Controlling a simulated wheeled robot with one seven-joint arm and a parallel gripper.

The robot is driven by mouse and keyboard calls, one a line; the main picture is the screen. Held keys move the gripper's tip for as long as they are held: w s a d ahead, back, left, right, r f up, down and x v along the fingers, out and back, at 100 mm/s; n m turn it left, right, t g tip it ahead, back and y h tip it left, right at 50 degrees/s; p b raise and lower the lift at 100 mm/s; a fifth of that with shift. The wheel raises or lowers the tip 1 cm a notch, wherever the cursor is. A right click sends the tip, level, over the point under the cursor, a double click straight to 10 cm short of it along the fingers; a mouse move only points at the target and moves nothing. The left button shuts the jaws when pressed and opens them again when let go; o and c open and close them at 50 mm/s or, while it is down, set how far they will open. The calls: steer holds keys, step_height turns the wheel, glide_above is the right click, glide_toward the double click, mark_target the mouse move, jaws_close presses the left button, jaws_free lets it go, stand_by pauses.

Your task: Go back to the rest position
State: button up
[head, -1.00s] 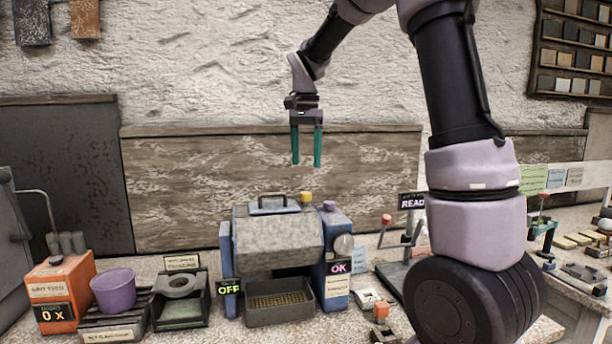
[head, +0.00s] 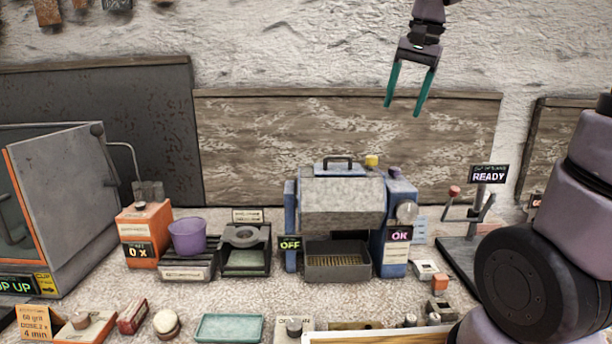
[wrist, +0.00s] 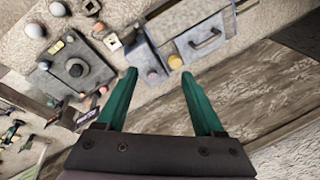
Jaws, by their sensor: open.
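My gripper (head: 405,108) hangs high in front of the wall boards at the upper right of the head view, well above the bench. Its two green fingers are apart with nothing between them. In the wrist view my gripper (wrist: 163,73) is also open and empty, with the bench far beyond the fingers. Part of my arm fills the right side of the head view.
A blue machine (head: 340,205) marked OFF and OK stands on the bench below. Left of it are a black fixture (head: 246,258), a purple cup (head: 187,237), an orange box (head: 144,233) and a grey cabinet (head: 70,195). A stand marked READY (head: 489,174) is at right.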

steer(key=s+d+f+n+t, duration=0.2)
steer(key=s+t, duration=0.2)
steer(key=s, duration=0.9)
steer(key=shift+n+t+y, duration=0.3)
steer(key=shift+d+f, duration=0.1)
